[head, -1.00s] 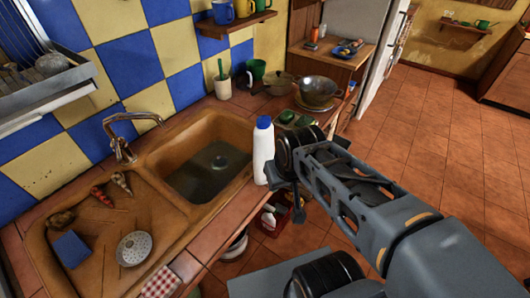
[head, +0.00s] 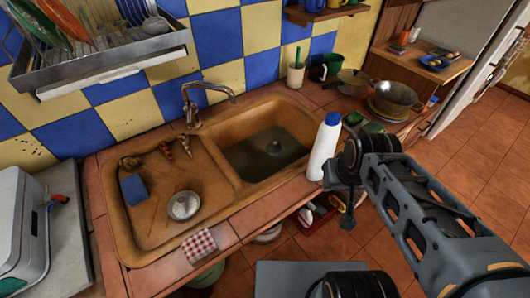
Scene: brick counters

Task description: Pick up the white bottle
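The white bottle (head: 322,150) with a blue cap is near the right side of the sink, by the counter's front edge. It leans slightly right in the picture. My gripper (head: 345,192) is immediately to its right, close to its lower part. The wrist and its dark fittings cover much of the fingers. I cannot tell whether the fingers touch the bottle or how far apart they are.
The sink (head: 235,181) lies left of the bottle, with a tap (head: 193,105) behind it. Pans (head: 393,95) and green items (head: 357,121) stand behind the bottle on the counter. A checked cloth (head: 199,246) lies at the front edge. Open floor (head: 480,150) is at right.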

